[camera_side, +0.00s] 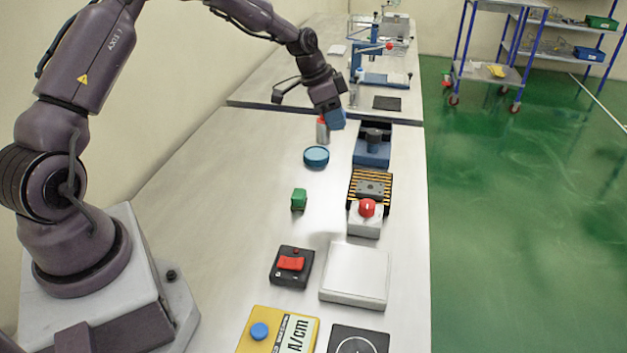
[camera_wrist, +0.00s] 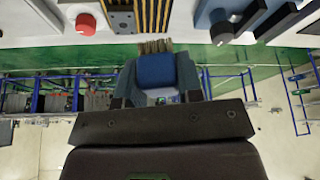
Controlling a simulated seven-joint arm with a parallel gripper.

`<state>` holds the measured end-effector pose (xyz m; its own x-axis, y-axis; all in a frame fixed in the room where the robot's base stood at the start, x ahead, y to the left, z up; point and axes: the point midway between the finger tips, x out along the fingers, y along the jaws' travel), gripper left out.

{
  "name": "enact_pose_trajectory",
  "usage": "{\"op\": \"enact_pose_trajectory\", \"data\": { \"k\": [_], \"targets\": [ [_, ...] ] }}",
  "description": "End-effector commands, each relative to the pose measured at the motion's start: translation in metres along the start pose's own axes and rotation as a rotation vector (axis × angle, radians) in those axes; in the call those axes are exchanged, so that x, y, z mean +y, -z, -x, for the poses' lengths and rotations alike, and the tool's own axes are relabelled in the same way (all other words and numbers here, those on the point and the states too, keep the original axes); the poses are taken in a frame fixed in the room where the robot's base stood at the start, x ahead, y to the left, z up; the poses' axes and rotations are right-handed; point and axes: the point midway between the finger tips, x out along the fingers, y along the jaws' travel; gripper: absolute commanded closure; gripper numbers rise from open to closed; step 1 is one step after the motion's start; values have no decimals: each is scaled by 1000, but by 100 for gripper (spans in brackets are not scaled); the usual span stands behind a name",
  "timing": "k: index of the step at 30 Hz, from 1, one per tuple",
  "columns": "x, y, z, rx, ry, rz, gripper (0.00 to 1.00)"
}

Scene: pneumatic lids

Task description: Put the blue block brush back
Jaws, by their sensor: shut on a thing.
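The blue block brush (camera_wrist: 155,70) is between the two fingers of my gripper (camera_wrist: 157,84) in the wrist view. Its tan bristles stick out past the fingertips. In the side view my gripper (camera_side: 332,113) is above the far part of the near bench, shut on the blue block (camera_side: 336,119). The bristles cannot be made out in the side view. I cannot tell which spot is the brush's own place.
A blue device with a dark knob (camera_side: 371,152) stands just right of my gripper. Nearer are a striped fixture (camera_side: 370,190), a red button box (camera_side: 365,222), a round blue dish (camera_side: 316,157) and a green block (camera_side: 299,200). Bare bench lies left of the dish.

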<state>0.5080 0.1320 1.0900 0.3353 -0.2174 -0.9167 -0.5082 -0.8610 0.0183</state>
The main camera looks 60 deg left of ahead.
Motion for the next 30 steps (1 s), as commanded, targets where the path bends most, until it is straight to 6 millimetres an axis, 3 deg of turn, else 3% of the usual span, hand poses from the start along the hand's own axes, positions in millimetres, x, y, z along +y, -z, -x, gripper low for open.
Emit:
{"op": "enact_pose_trajectory", "data": {
  "k": [1,6,12,18,23,30],
  "targets": [
    [-4,-24,13,0,2,24,89],
    [14,-92,38,-6,-10,23,89],
    [60,-138,43,-20,-49,-72,89],
    [94,-147,32,-21,-91,-199,89],
    [82,-140,24,-13,-82,-242,89],
    [39,-118,-13,-14,-84,-243,89]
  ]
}}
